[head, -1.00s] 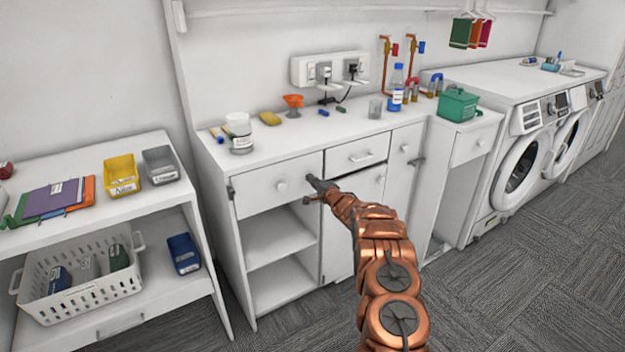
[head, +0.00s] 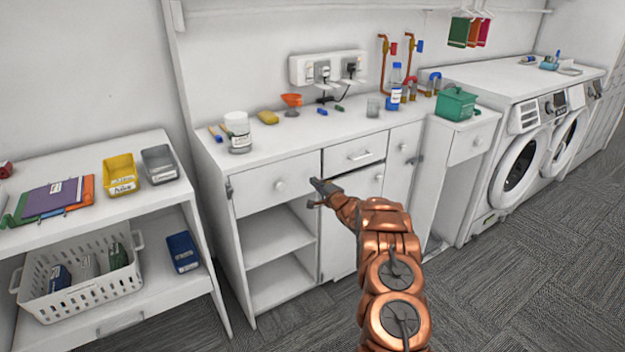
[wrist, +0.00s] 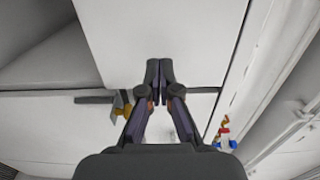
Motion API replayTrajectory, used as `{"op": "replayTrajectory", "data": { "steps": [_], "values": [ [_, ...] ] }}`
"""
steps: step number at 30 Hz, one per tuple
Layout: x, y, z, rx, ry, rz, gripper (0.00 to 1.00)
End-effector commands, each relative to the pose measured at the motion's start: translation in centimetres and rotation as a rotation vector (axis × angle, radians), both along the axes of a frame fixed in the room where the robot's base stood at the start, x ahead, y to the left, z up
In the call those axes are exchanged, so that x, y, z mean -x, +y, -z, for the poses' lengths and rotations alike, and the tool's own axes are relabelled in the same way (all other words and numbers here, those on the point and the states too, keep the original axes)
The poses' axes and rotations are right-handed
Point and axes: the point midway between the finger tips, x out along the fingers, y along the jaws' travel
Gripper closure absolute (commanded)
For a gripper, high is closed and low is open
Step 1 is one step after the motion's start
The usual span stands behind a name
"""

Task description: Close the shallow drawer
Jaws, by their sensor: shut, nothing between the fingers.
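My gripper (head: 316,183) is in front of the cabinet, below and left of this drawer, near the right edge of a wider drawer (head: 252,190) with a round knob. In the wrist view my gripper's fingertips (wrist: 159,66) are together and empty, over a plain white panel. I cannot tell whether they touch it.
Open shelves (head: 275,245) are below the wider drawer. The countertop (head: 300,135) holds a jar (head: 237,132), a funnel (head: 291,101) and a bottle (head: 395,88). A shelf unit (head: 80,230) stands left, washing machines (head: 515,170) right. Carpet is clear at lower right.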

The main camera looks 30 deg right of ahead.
Motion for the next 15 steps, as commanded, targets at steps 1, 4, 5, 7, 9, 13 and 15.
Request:
{"op": "replayTrajectory", "data": {
  "steps": [1, 4, 5, 7, 9, 13, 15],
  "values": [
    [0.4, 0.0, -0.1, 0.000, 0.000, 0.000, 1.00],
    [1.3, 0.2, 0.0, 0.000, -0.001, -0.004, 1.00],
    [1.6, 0.3, 0.0, 0.000, 0.000, -0.005, 1.00],
    [2.1, 0.6, 0.0, 0.001, 0.000, -0.007, 1.00],
    [2.9, 0.6, 0.2, -0.001, 0.002, -0.008, 1.00],
    [4.2, 0.8, 0.2, 0.000, 0.001, -0.011, 1.00],
    [5.0, 0.8, 0.0, 0.001, -0.001, -0.011, 1.00]
  ]
}}
